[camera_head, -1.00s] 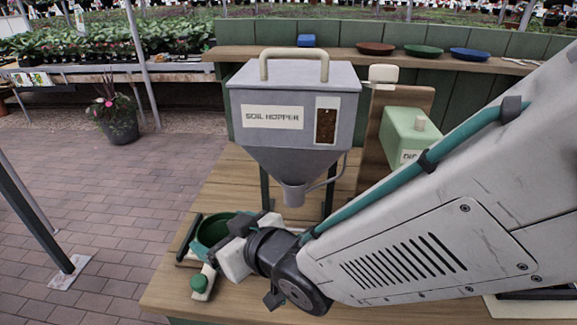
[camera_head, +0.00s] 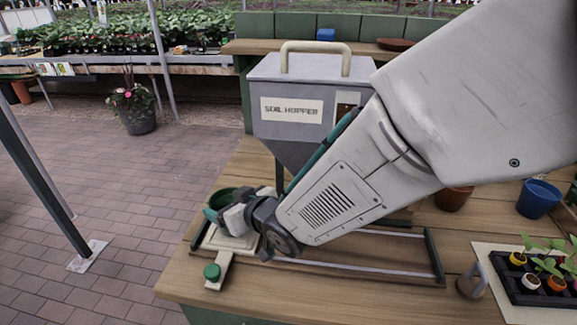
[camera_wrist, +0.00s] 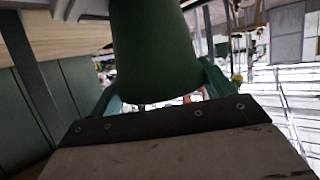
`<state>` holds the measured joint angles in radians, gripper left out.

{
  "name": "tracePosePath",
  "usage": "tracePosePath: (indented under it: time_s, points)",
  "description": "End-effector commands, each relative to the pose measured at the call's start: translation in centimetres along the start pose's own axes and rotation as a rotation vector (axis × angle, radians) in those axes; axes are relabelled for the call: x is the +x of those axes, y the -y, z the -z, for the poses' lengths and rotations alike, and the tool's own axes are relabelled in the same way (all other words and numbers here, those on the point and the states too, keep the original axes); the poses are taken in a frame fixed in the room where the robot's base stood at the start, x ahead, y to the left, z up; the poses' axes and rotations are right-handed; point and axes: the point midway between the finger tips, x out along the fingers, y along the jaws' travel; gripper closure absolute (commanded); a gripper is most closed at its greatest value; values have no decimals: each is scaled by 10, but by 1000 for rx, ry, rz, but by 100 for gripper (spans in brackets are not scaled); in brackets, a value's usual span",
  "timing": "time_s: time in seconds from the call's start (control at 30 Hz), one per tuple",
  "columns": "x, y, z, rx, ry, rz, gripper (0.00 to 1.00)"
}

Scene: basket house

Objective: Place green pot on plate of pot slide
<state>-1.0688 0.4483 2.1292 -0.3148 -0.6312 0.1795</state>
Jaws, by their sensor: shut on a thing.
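The green pot (camera_head: 219,196) is held at the left end of the pot slide. The slide's pale plate (camera_head: 229,241) shows just below my gripper, with a handle and green knob (camera_head: 212,272) at its front. My gripper (camera_head: 236,211) is shut on the pot's side. In the wrist view, the pot (camera_wrist: 152,55) stands between the teal fingers of my gripper (camera_wrist: 160,85). The pot's base is hidden behind my gripper, so I cannot tell whether it touches the plate.
The slide's rails (camera_head: 350,268) run right across the wooden table (camera_head: 290,300). The grey soil hopper (camera_head: 300,110) stands behind my arm. A terracotta pot (camera_head: 453,198), a blue pot (camera_head: 538,198) and a black seedling tray (camera_head: 540,287) are at the right.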

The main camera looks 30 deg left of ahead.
Motion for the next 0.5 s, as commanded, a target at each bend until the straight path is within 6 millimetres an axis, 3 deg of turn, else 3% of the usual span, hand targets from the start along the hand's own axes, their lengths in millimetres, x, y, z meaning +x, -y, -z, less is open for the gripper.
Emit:
tracePosePath:
  time_s: [0.23,0.27,0.33,0.5]
  points:
    - [1,0,-3,0,1,0,40]
    - [1,0,-3,0,0,0,16]
    - [1,0,-2,0,0,0,0]
    - [1,0,-2,0,0,0,0]
